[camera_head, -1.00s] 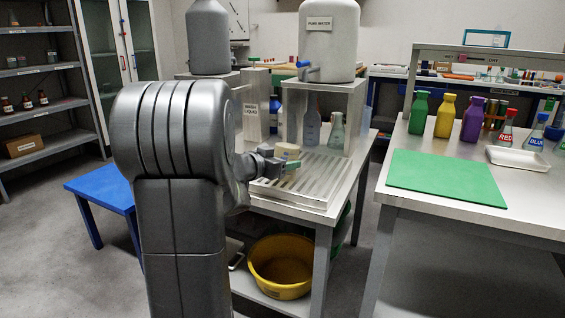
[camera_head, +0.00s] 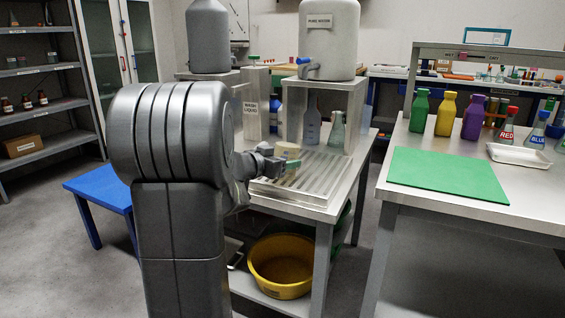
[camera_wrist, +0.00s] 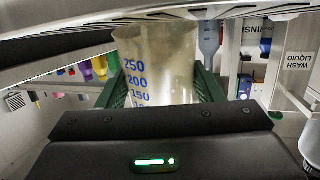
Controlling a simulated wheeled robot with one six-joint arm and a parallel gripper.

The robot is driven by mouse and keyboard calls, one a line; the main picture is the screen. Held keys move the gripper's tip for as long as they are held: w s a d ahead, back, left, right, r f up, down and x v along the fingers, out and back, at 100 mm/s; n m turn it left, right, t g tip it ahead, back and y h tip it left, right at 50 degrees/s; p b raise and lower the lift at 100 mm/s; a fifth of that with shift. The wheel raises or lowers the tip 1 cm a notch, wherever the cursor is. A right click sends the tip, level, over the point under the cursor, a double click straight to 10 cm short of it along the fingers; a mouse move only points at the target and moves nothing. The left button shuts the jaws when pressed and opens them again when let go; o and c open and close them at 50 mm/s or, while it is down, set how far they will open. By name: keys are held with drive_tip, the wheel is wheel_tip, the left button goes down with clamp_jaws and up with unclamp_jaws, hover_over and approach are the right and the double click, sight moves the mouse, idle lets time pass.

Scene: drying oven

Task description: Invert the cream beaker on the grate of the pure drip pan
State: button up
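The cream beaker (camera_head: 288,150) is between the green fingers of my gripper (camera_head: 291,165), over the left back part of the pure drip pan's grate (camera_head: 312,180). In the wrist view the fingers (camera_wrist: 163,92) stand on both sides of the beaker (camera_wrist: 165,62) and appear shut on it. Its blue marks run up to 250 toward the picture's top. The room looks upside down there, so the beaker appears inverted, mouth down. I cannot tell whether its rim touches the grate. The gripper hides its lower part in the head view.
The pure water tank (camera_head: 328,40) stands on a steel stand behind the pan. A wash liquid label (camera_head: 250,108) is at the left. The right part of the grate is clear.

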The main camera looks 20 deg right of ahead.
drive_tip(key=o, duration=0.5)
drive_tip(key=shift+o, duration=0.2)
drive_tip(key=p+v, duration=0.2)
drive_tip(key=v, duration=1.2)
drive_tip(key=shift+w+d, duration=0.15)
drive_tip(key=shift+d, duration=0.05)
drive_tip(key=b+x, duration=0.2)
drive_tip(key=x, duration=1.1)
drive_tip(key=shift+d+f, duration=0.15)
drive_tip(key=shift+d, duration=0.15)
